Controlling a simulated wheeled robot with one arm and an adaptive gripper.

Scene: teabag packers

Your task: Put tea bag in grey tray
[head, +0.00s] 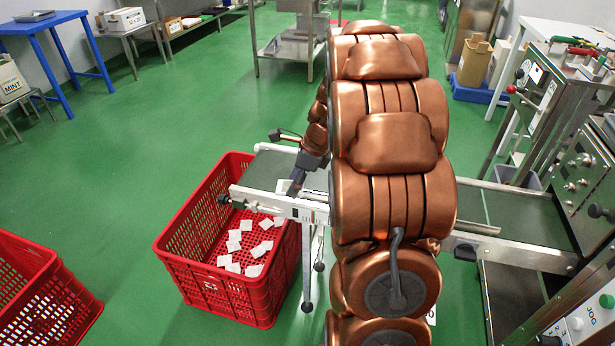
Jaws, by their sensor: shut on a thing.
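My gripper (293,189) is dark and small in the head view, beside my copper-coloured arm. It points down over the end of a conveyor (262,172) and is shut on a tea bag (283,186), a small white patch at its fingertips. The arm hides part of the gripper and of the conveyor. A grey tray (35,16) lies on a blue table at the far upper left, well away from my gripper.
A red crate (205,272) with several white tea bags (248,251) stands below the conveyor's end. Another red crate (45,300) is at the lower left. The blue table (62,27) stands by the wall. Green floor between them is open. Machinery (570,150) fills the right.

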